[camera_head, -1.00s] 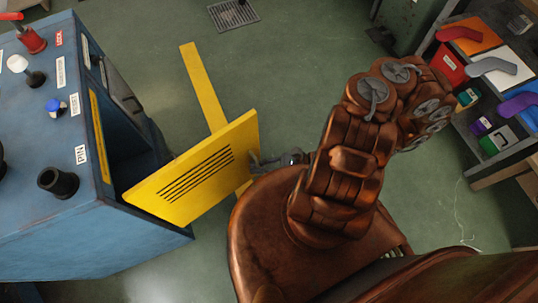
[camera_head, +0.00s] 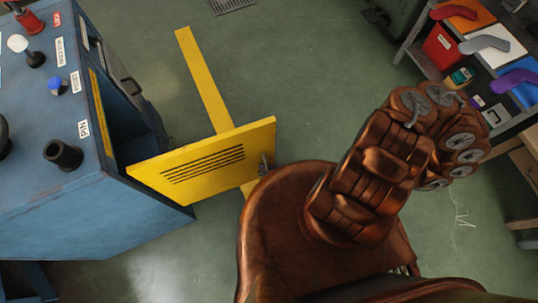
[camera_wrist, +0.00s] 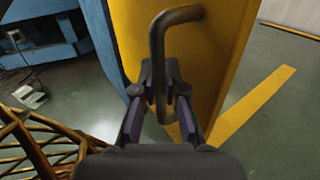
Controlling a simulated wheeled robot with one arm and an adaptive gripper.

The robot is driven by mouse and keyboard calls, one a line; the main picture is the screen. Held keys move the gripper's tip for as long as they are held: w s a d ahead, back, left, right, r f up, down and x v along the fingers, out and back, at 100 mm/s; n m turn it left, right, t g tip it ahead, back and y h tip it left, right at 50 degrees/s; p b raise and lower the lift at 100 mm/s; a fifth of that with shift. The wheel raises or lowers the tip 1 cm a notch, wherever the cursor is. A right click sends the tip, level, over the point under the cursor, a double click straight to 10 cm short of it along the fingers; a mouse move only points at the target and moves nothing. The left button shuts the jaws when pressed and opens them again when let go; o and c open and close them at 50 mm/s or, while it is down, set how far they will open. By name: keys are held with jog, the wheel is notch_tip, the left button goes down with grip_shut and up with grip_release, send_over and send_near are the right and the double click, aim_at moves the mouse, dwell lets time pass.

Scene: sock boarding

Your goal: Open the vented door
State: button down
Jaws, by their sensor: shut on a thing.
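The yellow vented door (camera_head: 205,160), with several dark slots, stands swung out from the front of the blue machine (camera_head: 95,225). Its hinge side is at the machine's lower front corner. The dark opening (camera_head: 135,135) behind it shows. In the wrist view, a dark bent bar handle (camera_wrist: 158,50) sits on the yellow door (camera_wrist: 215,50). My gripper (camera_wrist: 163,95) is shut on this handle, with a finger on either side. In the head view my arm and base hide most of the gripper near the door's outer edge.
The machine's top carries several labelled knobs and a black socket (camera_head: 62,155). A shelf (camera_head: 405,45) at the upper right holds coloured bins and sock-shaped pieces. Green floor with a yellow line (camera_head: 200,75) lies clear beyond the door.

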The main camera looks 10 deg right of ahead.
jog(key=shift+d, duration=0.1)
jog(key=c, duration=1.5)
grip_release()
jog(key=shift+w+d+r, duration=0.1)
jog(key=o, duration=0.3)
jog(key=v, duration=0.7)
jog(key=shift+d, duration=0.2)
